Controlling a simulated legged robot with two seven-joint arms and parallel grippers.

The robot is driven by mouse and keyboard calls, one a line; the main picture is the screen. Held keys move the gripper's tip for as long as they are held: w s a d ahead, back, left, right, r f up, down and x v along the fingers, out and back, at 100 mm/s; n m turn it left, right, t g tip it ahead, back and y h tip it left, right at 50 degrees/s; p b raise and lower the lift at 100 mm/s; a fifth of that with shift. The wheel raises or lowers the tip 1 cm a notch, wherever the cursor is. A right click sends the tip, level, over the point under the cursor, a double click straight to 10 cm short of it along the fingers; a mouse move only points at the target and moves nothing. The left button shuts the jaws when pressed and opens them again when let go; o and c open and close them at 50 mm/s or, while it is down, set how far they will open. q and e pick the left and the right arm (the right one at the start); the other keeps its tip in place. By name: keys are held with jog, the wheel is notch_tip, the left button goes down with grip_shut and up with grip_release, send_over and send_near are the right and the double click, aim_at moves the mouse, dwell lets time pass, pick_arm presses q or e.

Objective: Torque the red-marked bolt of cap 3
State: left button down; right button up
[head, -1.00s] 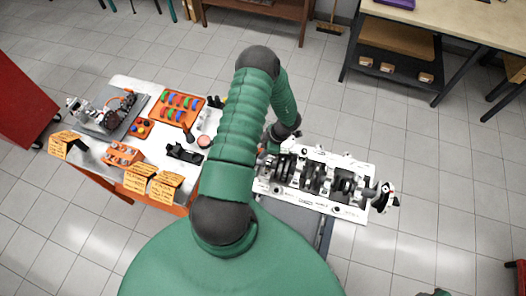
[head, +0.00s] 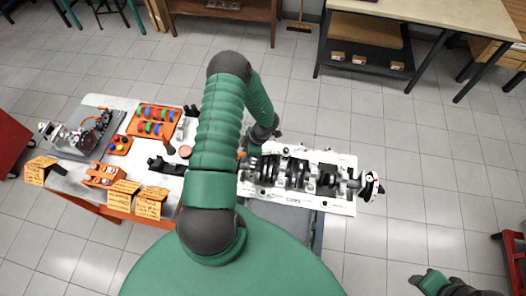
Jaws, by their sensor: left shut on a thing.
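The engine block (head: 336,207) is a pale, long casting with a dark crankshaft and a row of caps along it. It lies right of my raised green left arm. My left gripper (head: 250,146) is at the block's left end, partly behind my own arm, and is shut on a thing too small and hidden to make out. I cannot pick out cap 3 or a red mark on a bolt. A dark part of my right arm, perhaps its gripper (head: 416,279), shows at the bottom right, well apart from the block; its jaws are not clear.
A bench (head: 63,183) at left holds an orange tray (head: 137,131) of coloured parts, a grey tray of parts, orange holders and several yellow notes. A round flanged part (head: 371,187) sits at the block's right end. The tiled floor right of it is clear.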

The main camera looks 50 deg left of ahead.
dwell(0.4)
pick_arm(q)
jog(key=shift+s+d+n, duration=0.2)
jog(key=shift+d+n, duration=0.1)
jog(key=shift+s+d+n+h+p, duration=0.15)
jog(key=shift+s+d+n+p, duration=0.15)
jog(key=shift+d+n, duration=0.15)
jog(key=shift+s+d+n+h+p, duration=0.15)
jog(key=shift+s+d+n+p, duration=0.15)
jog(key=shift+d, duration=0.25)
dwell(0.4)
dwell(1.2)
jog(key=shift+r+p, duration=0.2)
jog(key=shift+p, duration=0.45)
dwell(0.9)
jog(key=shift+r+p, duration=1.1)
jog(key=shift+p, duration=0.1)
dwell(1.6)
